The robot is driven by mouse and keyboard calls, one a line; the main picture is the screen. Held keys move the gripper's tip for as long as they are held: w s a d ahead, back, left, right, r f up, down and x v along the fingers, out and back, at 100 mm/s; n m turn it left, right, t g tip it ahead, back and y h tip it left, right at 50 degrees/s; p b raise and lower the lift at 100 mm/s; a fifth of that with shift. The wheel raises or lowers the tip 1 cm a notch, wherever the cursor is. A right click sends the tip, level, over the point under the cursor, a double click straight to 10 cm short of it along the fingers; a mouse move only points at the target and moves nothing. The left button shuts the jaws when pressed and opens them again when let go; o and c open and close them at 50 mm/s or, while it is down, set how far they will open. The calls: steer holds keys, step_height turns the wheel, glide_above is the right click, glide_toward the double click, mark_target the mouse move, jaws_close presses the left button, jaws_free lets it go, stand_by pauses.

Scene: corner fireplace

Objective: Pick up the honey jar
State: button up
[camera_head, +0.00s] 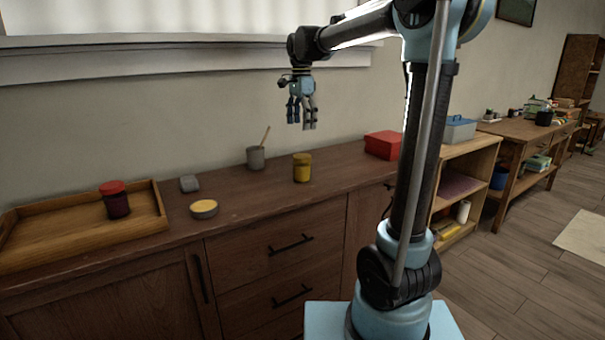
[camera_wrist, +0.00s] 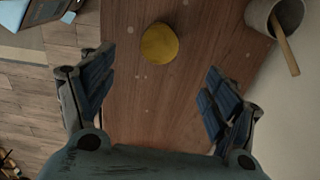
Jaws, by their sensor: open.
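A yellow jar with a yellow lid (camera_head: 302,168), which I take for the honey jar, stands upright on the brown wooden cabinet (camera_head: 260,212). In the wrist view its round yellow top (camera_wrist: 159,43) shows from above, past the fingertips and between the two finger sides. My gripper (camera_head: 302,126) hangs fingers down in the air above the jar, apart from it. In the wrist view my gripper (camera_wrist: 157,88) has its fingers spread wide with nothing between them.
A grey cup with a stick (camera_head: 255,158) stands left of the jar, nearer the wall. A red box (camera_head: 382,145) is right.

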mark_target(300, 156)
steer(key=f, duration=1.2)
steer(key=shift+w+a, duration=0.2)
steer(key=shift+d+f, duration=0.15)
steer(key=shift+f, duration=1.2)
steer(key=shift+d+f, duration=0.15)
steer(key=shift+f, duration=1.15)
steer(key=c, duration=1.4)
steer(key=shift+c, duration=0.2)
